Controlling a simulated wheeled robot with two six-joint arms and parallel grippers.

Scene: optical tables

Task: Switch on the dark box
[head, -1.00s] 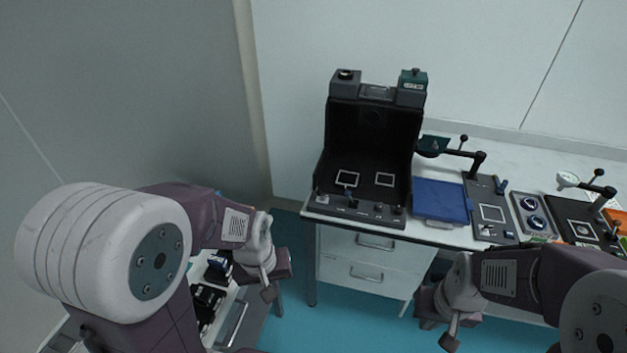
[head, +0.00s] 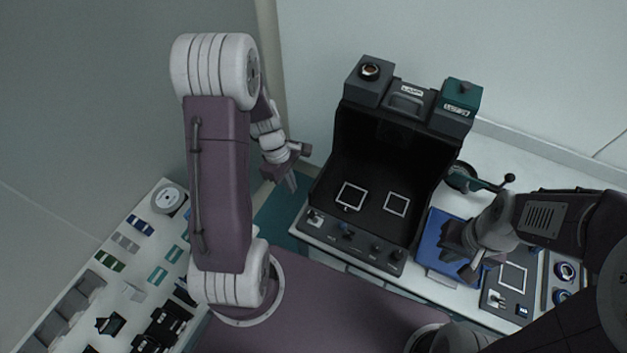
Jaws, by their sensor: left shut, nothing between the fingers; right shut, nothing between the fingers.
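The dark box (head: 372,160) stands on the white table in the middle of the head view, its open front facing me. Two white square outlines mark its floor. My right gripper (head: 466,272) is shut and empty, above the blue pad to the right of the box.
A blue pad (head: 432,240) lies right of the box. A dark plate with a white square (head: 513,276) and a unit with round dials (head: 565,271) are further right. A second bench (head: 97,289) at lower left holds many small parts. A wall stands behind.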

